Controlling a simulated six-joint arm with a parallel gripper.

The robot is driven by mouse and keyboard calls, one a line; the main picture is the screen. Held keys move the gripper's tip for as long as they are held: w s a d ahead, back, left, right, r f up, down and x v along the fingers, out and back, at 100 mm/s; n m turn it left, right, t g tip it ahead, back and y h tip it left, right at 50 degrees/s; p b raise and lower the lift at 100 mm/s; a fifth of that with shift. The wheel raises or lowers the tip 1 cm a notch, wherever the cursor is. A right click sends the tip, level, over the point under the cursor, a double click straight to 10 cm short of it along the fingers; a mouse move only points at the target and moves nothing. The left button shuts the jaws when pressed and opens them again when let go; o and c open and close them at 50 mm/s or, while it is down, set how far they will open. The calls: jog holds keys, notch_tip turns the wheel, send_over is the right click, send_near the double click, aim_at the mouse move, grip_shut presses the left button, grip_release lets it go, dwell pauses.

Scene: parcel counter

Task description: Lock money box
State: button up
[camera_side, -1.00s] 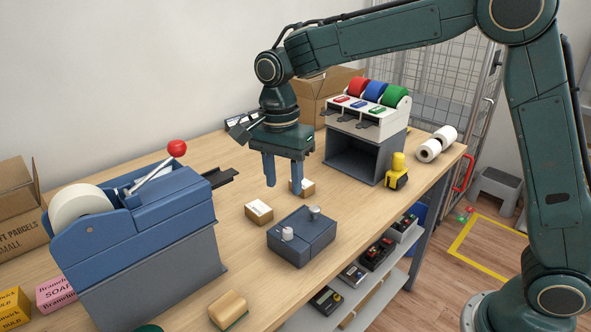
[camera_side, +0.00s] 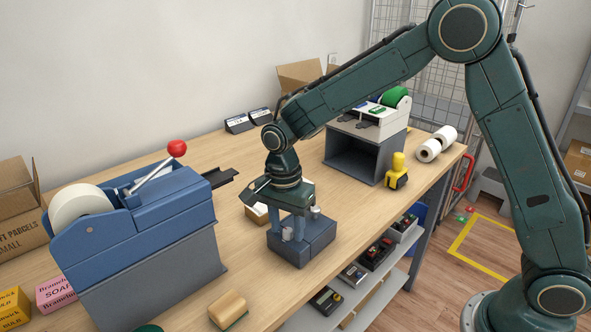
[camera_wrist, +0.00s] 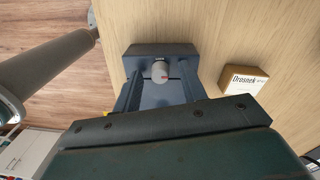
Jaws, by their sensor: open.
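The money box (camera_side: 318,240) is a dark blue-grey box standing near the table's front edge. In the wrist view the pale knob (camera_wrist: 159,71), with a small red mark, shows between the two fingers (camera_wrist: 160,92). Contact with the knob cannot be told. My gripper's body hides part of the box.
A small labelled carton (camera_wrist: 244,80) lies close beside the box. The blue tape dispenser (camera_side: 160,215) stands left on the wooden table (camera_side: 245,300). A yellow stamp-like item (camera_side: 397,172) and a grey ticket unit (camera_side: 365,150) stand at the right.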

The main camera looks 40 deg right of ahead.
jog(key=shift+c, duration=0.2)
grip_shut()
